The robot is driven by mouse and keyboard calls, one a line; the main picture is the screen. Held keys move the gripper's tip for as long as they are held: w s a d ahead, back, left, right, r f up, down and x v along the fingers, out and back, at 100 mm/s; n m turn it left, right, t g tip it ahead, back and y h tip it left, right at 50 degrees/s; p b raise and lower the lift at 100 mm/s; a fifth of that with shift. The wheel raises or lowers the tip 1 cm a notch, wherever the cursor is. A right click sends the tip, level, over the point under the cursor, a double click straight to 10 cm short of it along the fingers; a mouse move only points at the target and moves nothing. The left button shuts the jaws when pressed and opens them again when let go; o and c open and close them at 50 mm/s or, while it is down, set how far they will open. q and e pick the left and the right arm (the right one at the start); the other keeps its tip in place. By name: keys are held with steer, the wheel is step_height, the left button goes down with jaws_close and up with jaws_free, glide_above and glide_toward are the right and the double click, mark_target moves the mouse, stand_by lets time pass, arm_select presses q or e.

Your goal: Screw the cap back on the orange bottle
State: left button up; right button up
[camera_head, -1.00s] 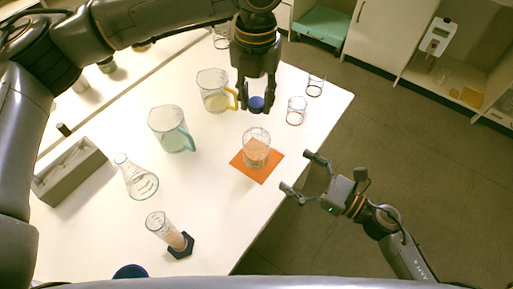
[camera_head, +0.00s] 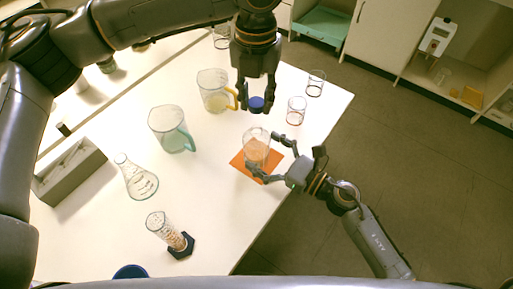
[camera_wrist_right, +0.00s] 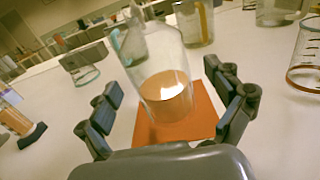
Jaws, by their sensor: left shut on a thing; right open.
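The orange bottle (camera_head: 256,148) is clear glass with orange contents low inside. It stands upright on an orange mat (camera_head: 264,176), and it also shows in the right wrist view (camera_wrist_right: 166,88). My left gripper (camera_head: 256,102) is shut on a blue cap (camera_head: 256,104), held above and behind the bottle. My right gripper (camera_head: 268,158) is open, its fingers spread on either side of the bottle near the mat. In the right wrist view the right gripper (camera_wrist_right: 168,115) has the bottle between its fingers, with gaps on both sides. The bottle's top edge is cut off there.
Two beakers with handles (camera_head: 212,92) (camera_head: 171,130) stand left of the bottle. Two small glasses (camera_head: 296,110) (camera_head: 315,84) stand to the right, near the table edge. A flask (camera_head: 138,180), a cylinder on a dark base (camera_head: 165,228) and a grey box (camera_head: 72,170) stand further left.

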steer(key=shift+x, duration=1.2)
steer(key=shift+c, duration=0.5)
steer(key=c, duration=1.7)
arm_select(q)
steer(key=shift+f, duration=2.5)
steer(key=shift+f, duration=0.9)
steer(key=shift+f, duration=0.55)
